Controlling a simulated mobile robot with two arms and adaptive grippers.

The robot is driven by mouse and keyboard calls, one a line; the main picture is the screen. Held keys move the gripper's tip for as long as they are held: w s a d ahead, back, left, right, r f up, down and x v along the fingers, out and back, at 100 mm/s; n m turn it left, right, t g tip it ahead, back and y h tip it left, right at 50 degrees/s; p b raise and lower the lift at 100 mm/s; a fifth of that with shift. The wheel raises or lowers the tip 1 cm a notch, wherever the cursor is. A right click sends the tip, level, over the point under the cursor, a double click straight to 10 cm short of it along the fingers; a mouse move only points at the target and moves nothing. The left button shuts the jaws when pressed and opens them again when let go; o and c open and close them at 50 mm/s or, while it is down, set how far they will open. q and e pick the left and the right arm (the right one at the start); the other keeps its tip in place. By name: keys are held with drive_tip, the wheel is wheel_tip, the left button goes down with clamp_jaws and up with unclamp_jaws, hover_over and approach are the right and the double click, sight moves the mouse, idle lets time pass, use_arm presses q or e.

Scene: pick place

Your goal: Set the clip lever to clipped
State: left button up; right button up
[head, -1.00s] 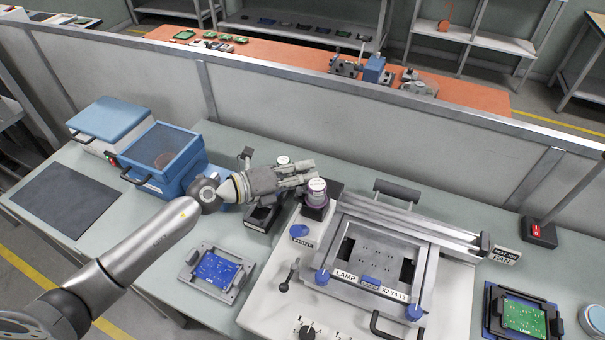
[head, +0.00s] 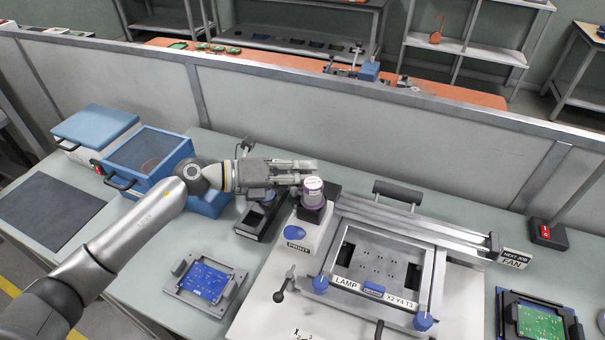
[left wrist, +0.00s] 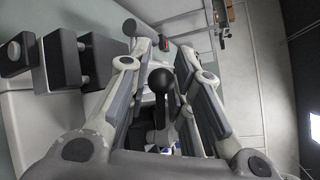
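My left gripper (head: 308,170) points right in the head view, just behind a purple jar (head: 313,192) with a white cap. In the left wrist view its two fingers (left wrist: 160,45) stand apart. A black ball knob on a stem (left wrist: 161,80) shows between them, and I see no clear grip on it. In the head view the gripper hides this spot. A small dark upright lever-like part (head: 246,146) shows behind the gripper's body. I cannot tell which part is the clip lever. My right gripper is not in view.
A frame fixture labelled LAMP (head: 375,262) stands to the right, with a black handle (head: 397,191) behind it. A small lever (head: 284,285) is in front. A blue board sits in a holder (head: 207,282). A blue box (head: 150,160) is left. A low partition (head: 400,130) runs behind.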

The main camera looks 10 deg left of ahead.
use_arm(q)
drive_tip(key=o, duration=0.3)
drive_tip(key=v, duration=1.2)
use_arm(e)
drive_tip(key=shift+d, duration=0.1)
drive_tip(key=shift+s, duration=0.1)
